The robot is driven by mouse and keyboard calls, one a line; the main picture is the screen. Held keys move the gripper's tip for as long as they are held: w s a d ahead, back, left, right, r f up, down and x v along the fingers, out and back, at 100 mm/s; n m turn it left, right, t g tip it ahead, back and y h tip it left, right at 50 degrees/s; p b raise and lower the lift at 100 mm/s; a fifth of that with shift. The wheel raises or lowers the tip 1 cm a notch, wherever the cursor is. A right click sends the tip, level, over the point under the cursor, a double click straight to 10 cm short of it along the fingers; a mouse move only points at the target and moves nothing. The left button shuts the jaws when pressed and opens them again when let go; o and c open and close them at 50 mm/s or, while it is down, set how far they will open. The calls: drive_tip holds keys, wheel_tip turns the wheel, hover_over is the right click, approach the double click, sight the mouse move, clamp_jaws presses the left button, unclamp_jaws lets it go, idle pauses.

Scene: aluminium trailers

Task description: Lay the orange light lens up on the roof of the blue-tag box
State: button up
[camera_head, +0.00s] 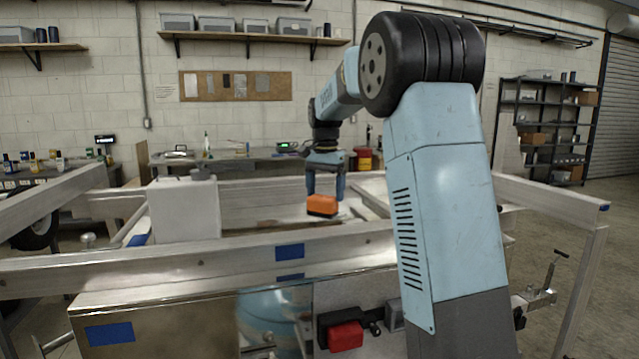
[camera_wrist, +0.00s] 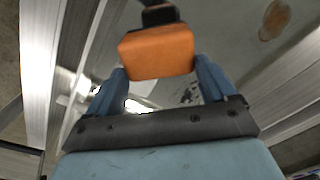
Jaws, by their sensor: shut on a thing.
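The orange light (camera_head: 322,205) hangs between the fingers of my gripper (camera_head: 326,184), over the inside of the trailer frame. In the wrist view the orange light (camera_wrist: 157,52) shows its orange face between the two blue fingers (camera_wrist: 160,82), with a black part at its far end. My gripper is shut on it. A shiny metal box (camera_head: 160,291) with a blue tag (camera_head: 110,333) is at the front left, nearer than the light. Its top shows as a narrow strip below the trailer rail. My arm hides part of the area to the right.
A trailer rail (camera_head: 200,256) with blue tape runs between the light and the metal box. A white box (camera_head: 184,211) stands inside the frame to the left. A red light (camera_head: 346,336) on a black mount is at the front. A workbench (camera_head: 240,159) stands behind.

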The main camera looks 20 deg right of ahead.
drive_tip(key=shift+f, duration=3.25)
drive_tip(key=shift+f, duration=0.5)
drive_tip(key=o, duration=1)
drive_tip(key=shift+r, duration=4.5)
